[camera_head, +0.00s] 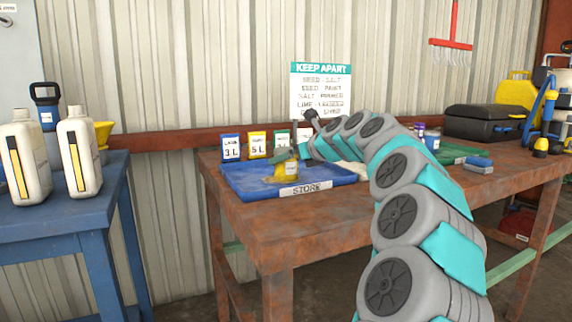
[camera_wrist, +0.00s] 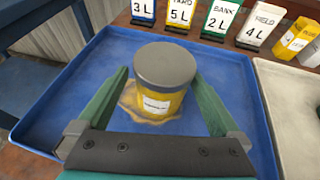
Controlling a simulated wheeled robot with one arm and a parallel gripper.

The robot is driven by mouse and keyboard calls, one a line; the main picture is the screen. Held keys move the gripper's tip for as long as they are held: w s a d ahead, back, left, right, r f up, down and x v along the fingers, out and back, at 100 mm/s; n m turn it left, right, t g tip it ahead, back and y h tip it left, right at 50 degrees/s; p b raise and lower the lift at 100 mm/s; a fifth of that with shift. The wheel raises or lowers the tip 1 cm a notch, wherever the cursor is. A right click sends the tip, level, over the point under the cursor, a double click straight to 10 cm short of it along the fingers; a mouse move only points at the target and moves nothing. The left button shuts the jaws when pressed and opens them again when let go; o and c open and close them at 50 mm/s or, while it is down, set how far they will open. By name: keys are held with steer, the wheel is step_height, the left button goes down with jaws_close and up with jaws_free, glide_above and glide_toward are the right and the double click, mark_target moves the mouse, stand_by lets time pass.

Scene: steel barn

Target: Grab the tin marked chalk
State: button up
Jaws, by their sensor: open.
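A yellow tin (camera_wrist: 155,98) with a grey lid stands upright in the blue tray (camera_wrist: 60,95), on a yellowish spill. Its white label is too small to read, so I cannot tell whether it says chalk. In the head view the tin (camera_head: 284,170) is on the tray (camera_head: 240,183), whose front is marked STORE. My gripper (camera_wrist: 160,76) is open, with its green fingers on either side of the tin. I cannot tell whether either finger touches it. In the head view my arm hides part of the tray.
Several labelled packets (camera_wrist: 181,14) stand along the tray's back edge. A pale tray (camera_wrist: 290,100) lies to the right. A black case (camera_head: 483,122) is further right on the rusty table (camera_head: 330,212). White jugs (camera_head: 80,155) stand on a blue table at left.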

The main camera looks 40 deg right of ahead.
steer(key=x, duration=0.5)
steer(key=shift+d, duration=0.2)
steer(key=c, duration=1.4)
